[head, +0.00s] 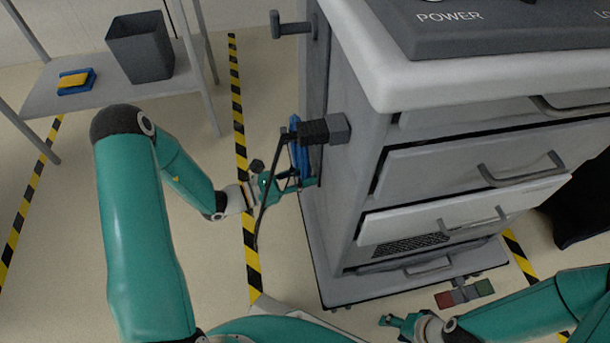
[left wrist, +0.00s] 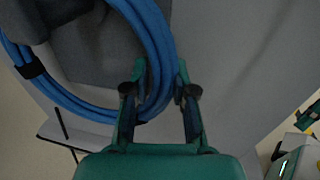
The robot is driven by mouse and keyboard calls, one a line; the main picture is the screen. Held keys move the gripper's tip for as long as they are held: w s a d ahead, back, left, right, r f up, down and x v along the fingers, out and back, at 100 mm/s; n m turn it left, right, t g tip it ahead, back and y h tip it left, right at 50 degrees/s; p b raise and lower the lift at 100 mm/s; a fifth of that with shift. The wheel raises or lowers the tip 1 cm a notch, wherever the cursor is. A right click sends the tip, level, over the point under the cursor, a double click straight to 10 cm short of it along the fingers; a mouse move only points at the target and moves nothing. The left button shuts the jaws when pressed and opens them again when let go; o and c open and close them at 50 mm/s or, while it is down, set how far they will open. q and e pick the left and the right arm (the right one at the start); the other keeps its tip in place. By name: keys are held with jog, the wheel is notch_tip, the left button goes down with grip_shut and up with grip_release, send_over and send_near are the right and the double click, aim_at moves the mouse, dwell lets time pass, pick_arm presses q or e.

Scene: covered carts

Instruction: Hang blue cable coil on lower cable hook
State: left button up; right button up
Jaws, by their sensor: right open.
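The blue cable coil (head: 299,156) is upright at the cart's left side, seen nearly edge-on beside the lower hook (head: 339,128). The hook has a dark ribbed part and a grey block-like end. In the left wrist view the coil (left wrist: 158,35) loops around a dark grey block, and a black tie shows on its left. Whether the coil rests on the hook I cannot tell. My left gripper (head: 291,184) is at the coil's lower part. Its fingers (left wrist: 160,92) straddle the coil's strands, which fill the gap. My right gripper (head: 402,324) is open and empty, low in front of the cart.
The grey cart (head: 345,200) has a light drawer (head: 405,224) partly pulled out. An upper hook (head: 292,28) is empty. A shelf (head: 95,95) at the left holds a grey bin (head: 140,47) and a blue-yellow item (head: 75,81). Red and green blocks (head: 465,294) lie low by the cart.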

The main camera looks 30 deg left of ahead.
pick_arm(q)
jog(key=o, duration=0.5)
jog(key=shift+s, duration=0.1)
jog(key=v, duration=1.2)
jog(key=s+d+f+m+g+h, duration=0.1)
jog(key=s+d+f+m+g, duration=0.2)
jog(key=d+g, duration=0.25)
jog(key=s+d+f+m+g+h, duration=0.1)
jog(key=s+d+f+m+g, duration=0.25)
jog(key=d, duration=0.25)
jog(key=s+d+f+m+g+y, duration=0.3)
jog(key=s+f+m+g+y, duration=0.4)
jog(key=s+f+m+y, duration=0.5)
jog(key=w+d+m+t+h, duration=0.2)
jog(key=w+d+m+t, duration=0.1)
jog(key=w+m, duration=0.4)
notch_tip(320, 180, up, 37)
jog(key=p, duration=3.5)
jog(key=shift+w+f+p, duration=0.2)
jog(key=shift+w+p, duration=0.2)
